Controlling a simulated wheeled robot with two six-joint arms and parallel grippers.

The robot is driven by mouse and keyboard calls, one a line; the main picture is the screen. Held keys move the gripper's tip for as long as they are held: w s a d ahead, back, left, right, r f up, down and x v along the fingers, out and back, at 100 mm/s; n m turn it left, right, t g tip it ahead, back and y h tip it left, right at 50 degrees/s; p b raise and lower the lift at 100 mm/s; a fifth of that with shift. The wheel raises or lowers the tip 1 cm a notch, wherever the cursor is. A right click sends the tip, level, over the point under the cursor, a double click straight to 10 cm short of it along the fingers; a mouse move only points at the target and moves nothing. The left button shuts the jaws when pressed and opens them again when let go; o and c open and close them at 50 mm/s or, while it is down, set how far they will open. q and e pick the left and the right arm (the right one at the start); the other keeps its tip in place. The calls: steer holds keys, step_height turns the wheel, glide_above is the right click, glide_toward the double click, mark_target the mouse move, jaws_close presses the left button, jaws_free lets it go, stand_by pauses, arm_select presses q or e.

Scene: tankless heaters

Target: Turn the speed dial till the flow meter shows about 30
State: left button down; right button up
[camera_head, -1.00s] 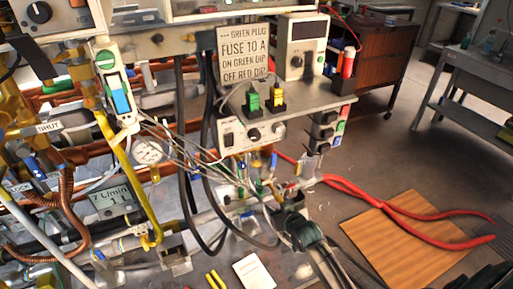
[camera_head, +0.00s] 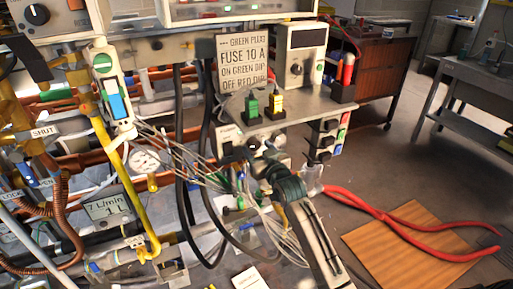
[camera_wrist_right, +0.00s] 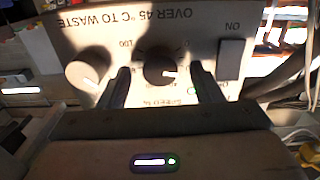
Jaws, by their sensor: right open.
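The speed dial (camera_wrist_right: 160,68) is a dark round knob with a pale pointer mark on the control box, seen upside down in the right wrist view, its scale around it. My right gripper (camera_head: 256,156) is at the front of the control box in the head view. In the wrist view its two dark fingers stand apart on either side of the dial; I cannot tell whether they touch it. The flow meter (camera_head: 108,207) is a grey display at lower left in the head view; it shows "L/min" and digits like 11, hard to read. My left gripper is not in view.
A pale knob (camera_wrist_right: 88,69) and a dark switch (camera_wrist_right: 231,60) flank the dial. Thin cables (camera_head: 190,165) and black hoses hang left of my right arm. A shelf with green and yellow plugs (camera_head: 277,103) is above. Red-handled pliers (camera_head: 400,228) lie at right.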

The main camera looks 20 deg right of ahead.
steer(key=shift+w, duration=0.75)
steer(key=c, duration=0.9)
steer(key=shift+c, duration=0.5)
